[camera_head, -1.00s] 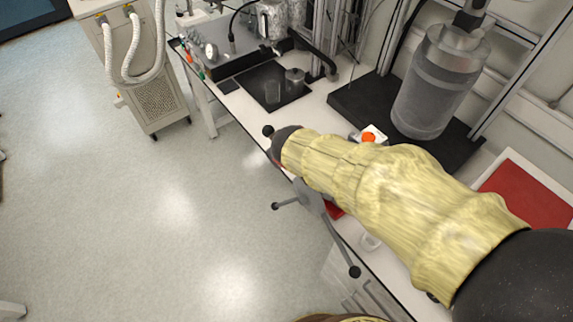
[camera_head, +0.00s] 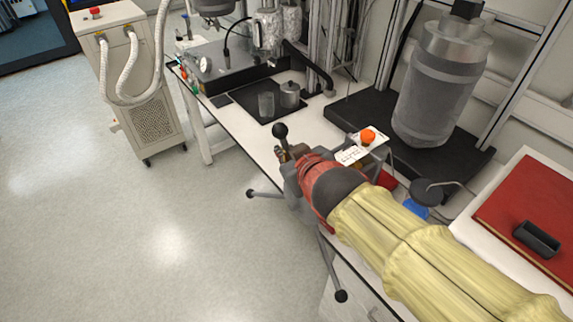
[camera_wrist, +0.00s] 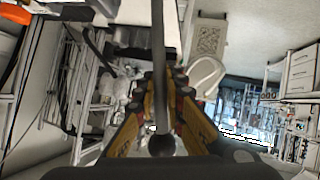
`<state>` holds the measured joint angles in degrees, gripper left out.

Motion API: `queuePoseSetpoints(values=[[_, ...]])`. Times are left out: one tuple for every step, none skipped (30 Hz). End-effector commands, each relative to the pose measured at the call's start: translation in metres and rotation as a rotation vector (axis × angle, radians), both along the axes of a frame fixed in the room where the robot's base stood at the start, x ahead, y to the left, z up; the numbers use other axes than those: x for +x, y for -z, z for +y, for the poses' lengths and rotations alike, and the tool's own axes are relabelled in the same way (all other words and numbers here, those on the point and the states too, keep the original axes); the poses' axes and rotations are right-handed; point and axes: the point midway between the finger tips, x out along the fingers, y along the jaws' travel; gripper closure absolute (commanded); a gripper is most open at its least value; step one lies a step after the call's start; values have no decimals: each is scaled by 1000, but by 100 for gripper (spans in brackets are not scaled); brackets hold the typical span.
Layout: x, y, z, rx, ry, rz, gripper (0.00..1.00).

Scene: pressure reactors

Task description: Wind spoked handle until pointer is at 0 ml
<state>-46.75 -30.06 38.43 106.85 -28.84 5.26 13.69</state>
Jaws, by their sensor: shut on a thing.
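The spoked handle (camera_head: 326,258) stands at the front edge of the bench, with dark rods ending in black balls. One ball shows at the top, one at the left and one low down. My gripper (camera_head: 290,156) is at the upper spoke, just below its ball, and hides much of the hub. In the wrist view my gripper (camera_wrist: 161,108) is shut on a spoke of the handle (camera_wrist: 158,60), its orange-and-black fingers on either side of the rod and the black ball near the palm. I cannot see the pointer or the ml scale.
A small white box with an orange-red button (camera_head: 368,136) is close behind my gripper. A large metal cylinder (camera_head: 436,90) stands on a black base. A red book (camera_head: 530,205) lies at the right. A chiller with white hoses (camera_head: 140,115) stands back left. The floor at left is clear.

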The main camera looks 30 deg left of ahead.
Motion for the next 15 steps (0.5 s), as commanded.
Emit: queuePoseSetpoints(values=[[0, 4, -1, 10, 1, -8, 100], [0, 3, -2, 15, 0, -9, 100], [-1, 3, -2, 22, 0, -13, 100], [-1, 3, -2, 26, 1, -14, 100], [-1, 3, -3, 30, 1, -16, 100], [-1, 2, -3, 34, 1, -19, 100], [-1, 2, -3, 37, 1, -20, 100], [-1, 2, -3, 40, 1, -21, 100], [-1, 1, -3, 43, 1, -22, 100], [-1, 1, -3, 45, 1, -23, 100], [-1, 1, -3, 46, 1, -24, 100], [-1, 1, -3, 47, 1, -25, 100], [-2, 1, -3, 48, 1, -24, 100], [-2, 1, -3, 49, 1, -25, 100], [-2, 0, -3, 49, 1, -25, 100]])
